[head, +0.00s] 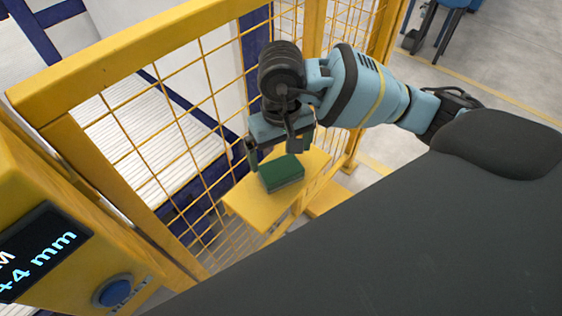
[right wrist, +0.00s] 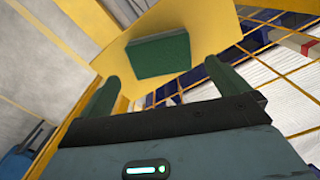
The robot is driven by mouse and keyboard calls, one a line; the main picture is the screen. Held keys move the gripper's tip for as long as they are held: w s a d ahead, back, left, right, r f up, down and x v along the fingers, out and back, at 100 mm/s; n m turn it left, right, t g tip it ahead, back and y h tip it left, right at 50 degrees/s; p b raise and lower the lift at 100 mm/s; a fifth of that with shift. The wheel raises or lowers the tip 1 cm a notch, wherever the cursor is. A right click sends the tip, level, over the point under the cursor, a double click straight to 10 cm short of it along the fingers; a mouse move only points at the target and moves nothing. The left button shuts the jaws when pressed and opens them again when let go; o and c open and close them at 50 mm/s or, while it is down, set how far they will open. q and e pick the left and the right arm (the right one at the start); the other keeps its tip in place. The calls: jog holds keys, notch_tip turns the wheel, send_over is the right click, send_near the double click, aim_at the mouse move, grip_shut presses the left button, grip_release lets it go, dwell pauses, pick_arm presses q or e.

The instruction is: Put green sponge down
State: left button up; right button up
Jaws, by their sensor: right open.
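The green sponge (head: 282,174) rests on a small yellow shelf (head: 247,207) beside the mesh fence. In the right wrist view the sponge (right wrist: 158,54) lies ahead of the fingers, on the yellow surface (right wrist: 205,45). My right gripper (head: 270,158) is above and just behind the sponge in the head view. In the right wrist view its two green fingers (right wrist: 160,85) are spread wide with nothing between them, and the sponge is apart from them. My left gripper is not in view.
A yellow mesh fence (head: 140,70) stands along the left and behind the shelf. A yellow post with a display (head: 40,245) and a blue button (head: 115,291) is at the lower left. The shelf is bare around the sponge.

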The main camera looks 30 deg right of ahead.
aim_at(281, 168)
jog(key=shift+r, duration=2.8)
jog(key=shift+f, duration=0.1)
